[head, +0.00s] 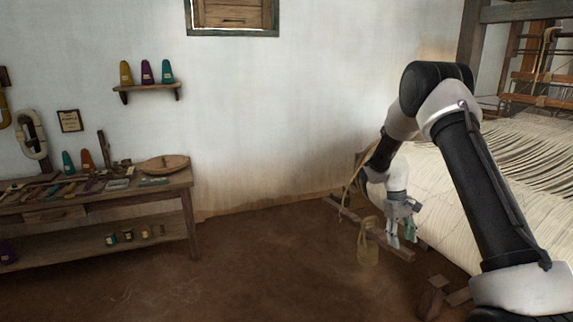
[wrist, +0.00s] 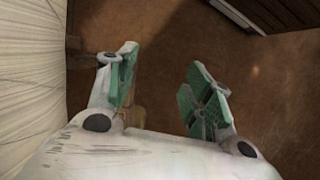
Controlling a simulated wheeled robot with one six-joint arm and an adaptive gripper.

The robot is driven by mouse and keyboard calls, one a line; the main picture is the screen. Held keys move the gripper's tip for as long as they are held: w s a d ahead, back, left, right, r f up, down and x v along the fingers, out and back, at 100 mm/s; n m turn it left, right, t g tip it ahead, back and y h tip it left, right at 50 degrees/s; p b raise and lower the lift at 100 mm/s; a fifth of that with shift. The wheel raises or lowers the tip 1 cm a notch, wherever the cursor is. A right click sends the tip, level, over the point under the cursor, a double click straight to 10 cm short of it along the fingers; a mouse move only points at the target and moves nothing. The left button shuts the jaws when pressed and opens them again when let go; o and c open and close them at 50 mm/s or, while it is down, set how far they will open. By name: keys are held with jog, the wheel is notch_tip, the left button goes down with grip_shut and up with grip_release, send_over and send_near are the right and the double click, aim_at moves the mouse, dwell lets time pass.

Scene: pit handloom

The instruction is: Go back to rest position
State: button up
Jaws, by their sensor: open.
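My gripper (head: 402,232) hangs pointing down at the end of my arm, in front of the wound warp roll (head: 448,190) of the loom in the head view. In the wrist view my gripper (wrist: 160,95) has its two green-padded fingers wide apart, with nothing between them but brown floor. The pale warp (wrist: 30,75) fills the left edge of the wrist view. A tan weight (head: 368,248) hangs on a cord just left of my gripper in the head view, apart from it.
A wooden workbench (head: 190,182) with tools stands at the left wall. A small shelf (head: 148,87) holds several coloured cones. A wooden beam (head: 385,240) lies low by the loom, and dark blocks (head: 432,300) lie on the floor. The floor (head: 270,270) between bench and loom is clear.

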jog(key=s+a+r+m+t+y, duration=0.1)
jog(key=s+a+r+t, duration=0.1)
jog(key=s+r, duration=1.3)
jog(key=s+a+r+m+t+y, duration=0.1)
jog(key=s+a+r+t, duration=0.2)
jog(key=s+r, duration=1.3)
jog(key=s+t, duration=0.2)
jog(key=s, duration=0.2)
jog(key=shift+s+m, duration=0.15)
jog(key=shift+m, duration=0.25)
jog(key=shift+d+r, duration=0.1)
jog(key=shift+d, duration=0.05)
